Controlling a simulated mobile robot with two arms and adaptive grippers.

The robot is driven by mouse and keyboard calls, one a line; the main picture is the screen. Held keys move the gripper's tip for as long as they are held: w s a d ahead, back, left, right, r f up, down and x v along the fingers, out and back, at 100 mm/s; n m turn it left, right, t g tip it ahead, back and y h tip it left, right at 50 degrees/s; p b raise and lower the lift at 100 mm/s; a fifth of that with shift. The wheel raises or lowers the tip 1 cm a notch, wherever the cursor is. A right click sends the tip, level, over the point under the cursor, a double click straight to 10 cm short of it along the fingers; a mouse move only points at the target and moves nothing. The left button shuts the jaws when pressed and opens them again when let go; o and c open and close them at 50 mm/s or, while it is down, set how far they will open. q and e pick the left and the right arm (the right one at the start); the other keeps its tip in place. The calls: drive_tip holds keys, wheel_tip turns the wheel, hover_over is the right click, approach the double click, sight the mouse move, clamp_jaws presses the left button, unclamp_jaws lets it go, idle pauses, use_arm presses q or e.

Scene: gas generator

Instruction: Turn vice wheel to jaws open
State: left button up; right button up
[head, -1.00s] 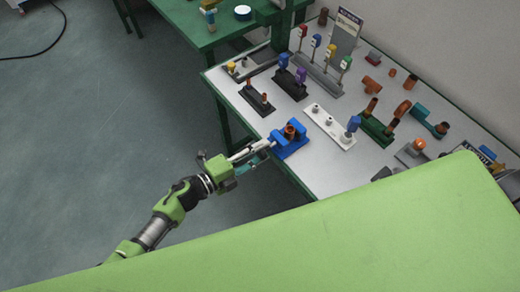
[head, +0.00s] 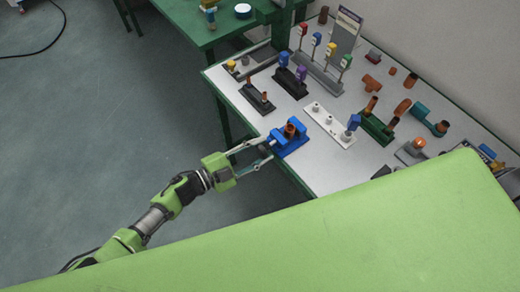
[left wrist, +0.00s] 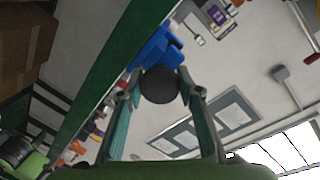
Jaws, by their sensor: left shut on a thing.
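The blue vice (head: 291,147) sits at the near edge of the workbench, with a copper-coloured fitting (head: 291,129) at its jaws. The size of the jaw gap is too small to judge. My left gripper (head: 268,149) reaches the vice from the left, its two fingers on either side of the wheel end. In the left wrist view the dark round vice wheel (left wrist: 160,85) is held between the two fingertips, with the blue vice body (left wrist: 157,48) behind it. The wheel is mostly hidden in the head view. My right gripper is out of view.
The workbench (head: 321,174) holds a white fixture (head: 329,125) with a blue valve, a green fixture (head: 377,129) with copper pipes, and several other fittings. A large light-green surface (head: 330,228) covers the foreground. Open floor (head: 90,120) lies left of the bench.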

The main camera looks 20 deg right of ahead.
use_arm(q)
drive_tip(key=shift+f, duration=0.1)
idle(0.3)
drive_tip(key=o, duration=1.1)
drive_tip(key=v, duration=1.2)
